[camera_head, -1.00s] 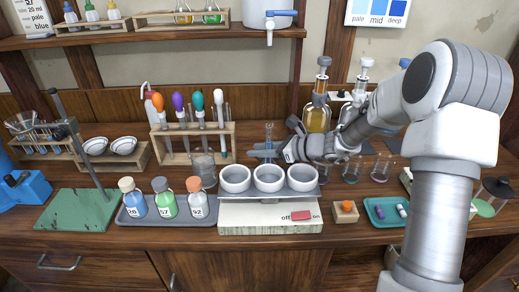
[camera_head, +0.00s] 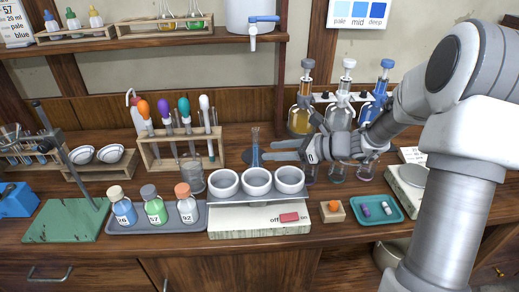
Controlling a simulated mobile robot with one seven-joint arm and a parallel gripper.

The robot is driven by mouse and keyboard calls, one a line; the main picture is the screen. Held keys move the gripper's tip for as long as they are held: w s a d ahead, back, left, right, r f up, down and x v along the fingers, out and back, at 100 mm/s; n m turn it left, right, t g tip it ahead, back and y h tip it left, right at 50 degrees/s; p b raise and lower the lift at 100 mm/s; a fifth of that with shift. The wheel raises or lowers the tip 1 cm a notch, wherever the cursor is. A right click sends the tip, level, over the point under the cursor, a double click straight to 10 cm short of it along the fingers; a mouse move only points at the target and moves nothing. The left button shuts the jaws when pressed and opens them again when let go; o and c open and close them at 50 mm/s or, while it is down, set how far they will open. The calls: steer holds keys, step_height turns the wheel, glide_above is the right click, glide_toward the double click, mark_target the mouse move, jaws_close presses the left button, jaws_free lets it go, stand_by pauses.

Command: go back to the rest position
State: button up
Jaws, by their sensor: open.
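My gripper (camera_head: 270,150) is open and empty above the back of the bench. Its two fingers point left. A slim glass cylinder with blue liquid (camera_head: 255,149) stands upright just left of the fingertips. The fingertips look close to it, and I cannot tell whether there is a small gap or a touch. My arm reaches in from the right and hides part of the bench behind it.
Three white bowls (camera_head: 257,180) sit on the rig in front of my gripper. Tall bottles (camera_head: 340,112) stand behind my wrist. Small glasses (camera_head: 336,174) stand below it. A dropper rack (camera_head: 180,146) and capped bottles (camera_head: 156,207) are to the left.

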steer(key=shift+v, duration=1.1)
